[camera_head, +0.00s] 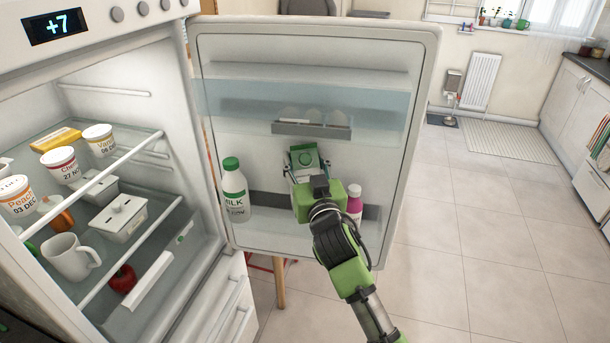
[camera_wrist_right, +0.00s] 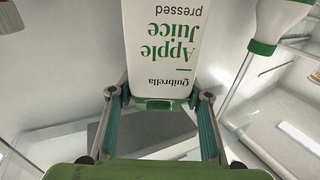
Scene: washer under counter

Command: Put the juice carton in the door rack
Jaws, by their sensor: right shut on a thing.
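The juice carton (camera_head: 305,157) is white and green, and my right gripper (camera_head: 308,176) is shut on it. In the right wrist view the carton (camera_wrist_right: 163,50) reads "Apple Juice" upside down, and the fingers of my right gripper (camera_wrist_right: 159,112) stand on both sides of it. The open fridge door's rack (camera_head: 265,205) is a low grey bar across the lower door. The carton is in front of the door's inner side, between a milk bottle and a pink bottle. My right gripper hides its lower part, so I cannot tell if it touches the rack. My left gripper is not in view.
The milk bottle (camera_head: 235,190) stands in the rack on the left, the pink bottle (camera_head: 354,203) on the right. An egg holder (camera_head: 311,130) sits above. Fridge shelves (camera_head: 150,150) hold tubs, a mug (camera_head: 70,257) and boxes. Open floor (camera_head: 490,220) lies to the right.

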